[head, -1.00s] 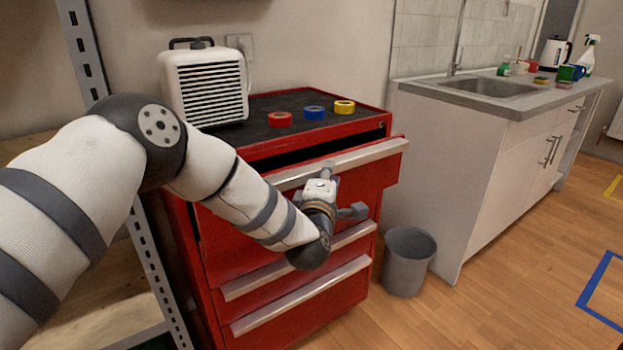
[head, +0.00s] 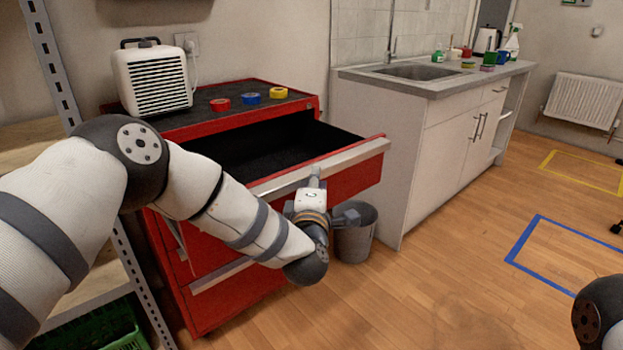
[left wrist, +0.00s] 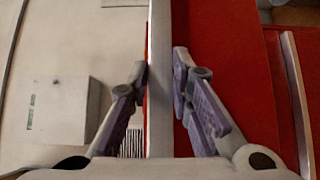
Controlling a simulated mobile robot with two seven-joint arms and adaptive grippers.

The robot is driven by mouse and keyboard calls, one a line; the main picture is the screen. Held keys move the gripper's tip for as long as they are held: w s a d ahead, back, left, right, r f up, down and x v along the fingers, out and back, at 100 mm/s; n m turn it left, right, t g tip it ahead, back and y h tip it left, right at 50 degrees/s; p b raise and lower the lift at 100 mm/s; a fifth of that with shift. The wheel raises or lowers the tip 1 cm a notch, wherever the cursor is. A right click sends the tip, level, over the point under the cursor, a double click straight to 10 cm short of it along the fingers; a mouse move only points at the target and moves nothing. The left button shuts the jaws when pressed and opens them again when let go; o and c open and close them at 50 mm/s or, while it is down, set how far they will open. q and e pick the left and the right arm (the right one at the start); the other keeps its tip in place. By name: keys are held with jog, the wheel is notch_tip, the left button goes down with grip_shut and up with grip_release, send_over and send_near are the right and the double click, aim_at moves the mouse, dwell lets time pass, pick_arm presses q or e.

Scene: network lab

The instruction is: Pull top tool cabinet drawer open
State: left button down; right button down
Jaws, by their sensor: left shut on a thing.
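The red tool cabinet (head: 232,292) stands left of centre in the head view. Its top drawer (head: 350,180) is pulled well out, and its black, empty-looking inside (head: 255,152) shows. The drawer's pale handle strip (head: 355,157) runs along the top of its front. My left gripper (head: 315,180) is at this handle, near the middle of the drawer front. In the left wrist view, my left gripper (left wrist: 160,85) is shut on the handle (left wrist: 160,60), with one finger on each side. The lower drawers look closed, partly hidden by my arm. My right gripper is not in view.
A white heater (head: 155,80) and red, blue and yellow tape rolls (head: 250,98) sit on the cabinet top. A grey bin (head: 356,240) stands close beyond the drawer front. A sink counter (head: 430,140) is to the right. Open floor (head: 450,270) lies in front.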

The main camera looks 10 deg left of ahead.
pick_arm(q)
jog(key=shift+s+d+f, duration=0.25)
jog(key=shift+d+f, duration=0.05)
jog(key=shift+f, duration=0.05)
jog(key=c, duration=1.5)
grip_release()
jog(key=shift+w, duration=0.1)
jog(key=shift+r, duration=0.15)
jog(key=s, duration=0.4)
jog(key=s+d, duration=0.1)
jog(key=s, duration=0.7)
jog(key=shift+d, duration=0.2)
